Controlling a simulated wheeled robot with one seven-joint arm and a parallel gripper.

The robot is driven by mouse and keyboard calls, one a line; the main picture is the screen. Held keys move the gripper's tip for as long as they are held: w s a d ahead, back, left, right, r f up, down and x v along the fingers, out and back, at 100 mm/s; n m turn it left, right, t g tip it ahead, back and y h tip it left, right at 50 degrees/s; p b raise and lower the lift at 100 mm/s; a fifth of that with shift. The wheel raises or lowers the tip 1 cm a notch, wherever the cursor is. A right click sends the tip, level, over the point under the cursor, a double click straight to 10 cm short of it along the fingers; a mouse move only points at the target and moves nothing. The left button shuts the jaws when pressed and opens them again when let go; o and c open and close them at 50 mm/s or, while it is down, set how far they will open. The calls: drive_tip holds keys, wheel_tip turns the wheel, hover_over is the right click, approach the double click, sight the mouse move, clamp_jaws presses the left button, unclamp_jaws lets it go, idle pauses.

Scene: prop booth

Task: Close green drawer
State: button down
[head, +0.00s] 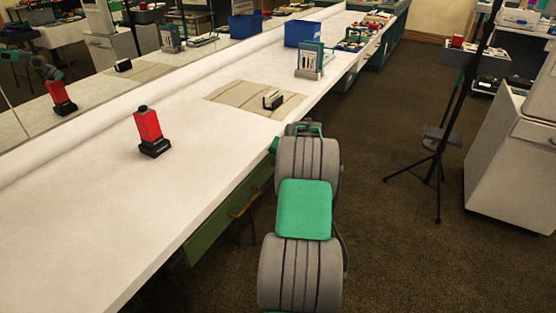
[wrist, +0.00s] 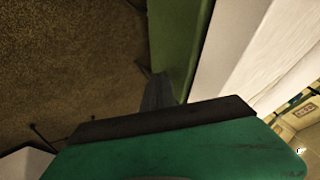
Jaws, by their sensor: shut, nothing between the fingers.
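The green drawer (head: 228,217) is under the front edge of the white counter (head: 110,205), with a handle (head: 243,208) on its front. I cannot tell from here how far it stands out. In the wrist view a green panel (wrist: 178,40) runs beside the white counter edge (wrist: 235,50). My gripper (wrist: 157,92) is shut and empty, its grey fingers close to that green panel; whether they touch it is unclear. In the head view my arm hides most of the gripper.
A red and black device (head: 148,132) stands on the counter. A mat (head: 237,98) with a small black-and-white object (head: 272,100) lies further back. A blue bin (head: 302,33) is beyond. A black tripod (head: 438,160) and grey cabinet (head: 512,165) stand right, with open carpet between.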

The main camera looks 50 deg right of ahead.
drive_tip(key=s+a+r, duration=0.2)
drive_tip(key=s+r, duration=0.6)
drive_tip(key=s, duration=0.1)
drive_tip(key=s+d+f+m+h+b, duration=0.2)
drive_tip(key=s+d+f+b, duration=0.25)
drive_tip(key=s+d, duration=0.45)
drive_tip(key=s+a+f+m+y+b, duration=0.1)
drive_tip(key=s+a+f+m+b, duration=0.15)
drive_tip(key=s+f+b, duration=0.6)
drive_tip(key=n+t+y+p, duration=0.2)
drive_tip(key=n+t+y, duration=0.1)
drive_tip(key=t+y, duration=0.45)
approach(231, 206)
drive_tip(key=b+x, duration=0.3)
drive_tip(key=x, duration=0.2)
drive_tip(key=shift+w+a+f+b, duration=0.1)
drive_tip(key=shift+w+f+b, duration=0.15)
drive_tip(key=shift+w+b, duration=0.15)
drive_tip(key=shift+w+r, duration=0.1)
drive_tip(key=shift+w, duration=0.25)
